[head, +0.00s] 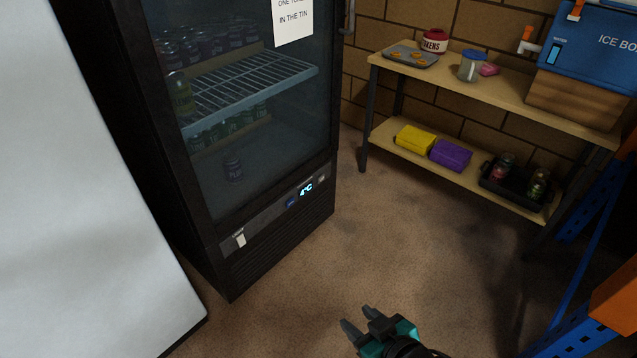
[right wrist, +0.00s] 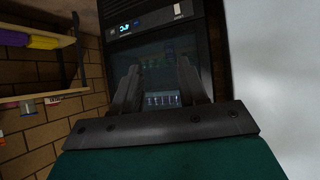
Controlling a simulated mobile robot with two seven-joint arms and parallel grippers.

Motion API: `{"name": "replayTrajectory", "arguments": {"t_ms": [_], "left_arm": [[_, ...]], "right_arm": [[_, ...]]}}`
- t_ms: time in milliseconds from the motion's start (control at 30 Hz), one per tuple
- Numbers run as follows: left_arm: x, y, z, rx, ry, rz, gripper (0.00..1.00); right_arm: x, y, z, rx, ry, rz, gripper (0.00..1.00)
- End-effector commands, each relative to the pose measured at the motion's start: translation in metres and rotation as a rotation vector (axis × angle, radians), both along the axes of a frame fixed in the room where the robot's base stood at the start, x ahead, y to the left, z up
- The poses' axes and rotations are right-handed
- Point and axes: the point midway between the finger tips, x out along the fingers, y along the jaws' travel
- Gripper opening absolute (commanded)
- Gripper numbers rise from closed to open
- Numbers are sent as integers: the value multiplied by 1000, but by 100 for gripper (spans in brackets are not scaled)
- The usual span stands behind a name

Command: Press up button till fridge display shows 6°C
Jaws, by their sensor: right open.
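The black glass-door fridge (head: 270,240) stands left of centre in the head view. Its lit display (head: 306,190) on the lower front panel reads 4°C. A dark blue button (head: 290,203) is left of the display and a small grey one (head: 322,179) is right of it; their markings are too small to read. The display also shows, turned over, in the right wrist view (right wrist: 125,28). My right gripper (head: 358,319) is open and empty, low in front of the fridge and well apart from the panel. My left gripper is not in view.
A white switch (head: 240,239) is on the panel's left end. A wooden shelf unit (head: 470,172) with boxes and jars stands at the right, with a blue ice box (head: 590,45) on top. A white panel (head: 90,200) fills the left. Floor before the fridge is clear.

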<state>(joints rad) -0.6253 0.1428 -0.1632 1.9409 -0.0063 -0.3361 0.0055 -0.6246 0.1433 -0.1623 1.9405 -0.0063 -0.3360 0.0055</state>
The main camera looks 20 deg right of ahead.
Motion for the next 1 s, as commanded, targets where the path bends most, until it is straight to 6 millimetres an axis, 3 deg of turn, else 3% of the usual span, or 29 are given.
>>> {"name": "replayTrajectory", "arguments": {"t_ms": [67,500,1000], "left_arm": [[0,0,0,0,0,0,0],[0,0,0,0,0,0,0],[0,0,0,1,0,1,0]], "right_arm": [[0,0,0,0,0,0,43],[0,0,0,1,0,-1,0],[0,0,0,1,0,0,0]]}}
